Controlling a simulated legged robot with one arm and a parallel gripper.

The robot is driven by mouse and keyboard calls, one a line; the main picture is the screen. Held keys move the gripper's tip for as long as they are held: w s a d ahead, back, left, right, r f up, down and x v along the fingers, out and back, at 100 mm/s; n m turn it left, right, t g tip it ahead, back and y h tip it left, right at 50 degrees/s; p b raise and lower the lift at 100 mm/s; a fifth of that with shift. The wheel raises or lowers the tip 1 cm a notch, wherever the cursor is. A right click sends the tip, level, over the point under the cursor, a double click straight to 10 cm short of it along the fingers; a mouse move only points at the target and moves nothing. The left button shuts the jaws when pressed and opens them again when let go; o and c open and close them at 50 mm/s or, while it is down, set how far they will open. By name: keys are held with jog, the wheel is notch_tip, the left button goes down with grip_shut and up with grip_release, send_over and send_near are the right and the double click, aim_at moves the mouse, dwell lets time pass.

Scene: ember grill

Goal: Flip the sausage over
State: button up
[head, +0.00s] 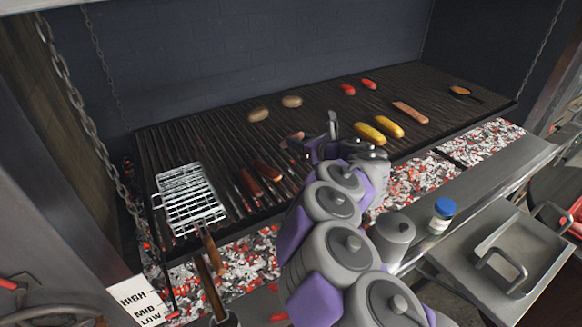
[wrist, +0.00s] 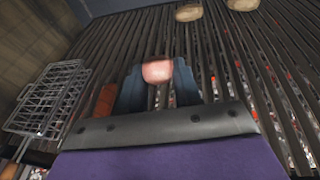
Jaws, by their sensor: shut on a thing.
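My gripper (head: 316,146) is above the middle of the grill grate (head: 221,140). In the wrist view its two dark fingers (wrist: 158,84) are closed on either side of a pinkish sausage (wrist: 157,71), whose rounded end shows between them. In the head view a small part of the held sausage (head: 294,136) shows just left of the fingers; the rest is hidden by my gripper. I cannot tell whether it touches the bars. Two brown sausages lie left of my gripper, one (head: 250,183) farther left and the other (head: 267,170) nearer.
A wire grill basket (head: 187,200) lies at the left of the grate. Two potatoes (head: 291,101) lie at the back, with red pieces (head: 347,89), yellow corn (head: 369,133) and another sausage (head: 410,112) to the right. Embers (head: 250,258) glow below. A blue-capped jar (head: 441,215) stands on the front ledge.

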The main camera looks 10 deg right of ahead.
jog(key=f, duration=0.1)
jog(key=w+f, duration=0.1)
jog(key=a+f, duration=0.1)
jog(key=f, duration=0.1)
jog(key=shift+w, duration=0.3)
jog(key=shift+f, duration=0.7)
jog(key=o, duration=0.6)
jog(key=shift+o, duration=0.5)
jog(key=o, duration=0.5)
jog(key=shift+d, duration=0.1)
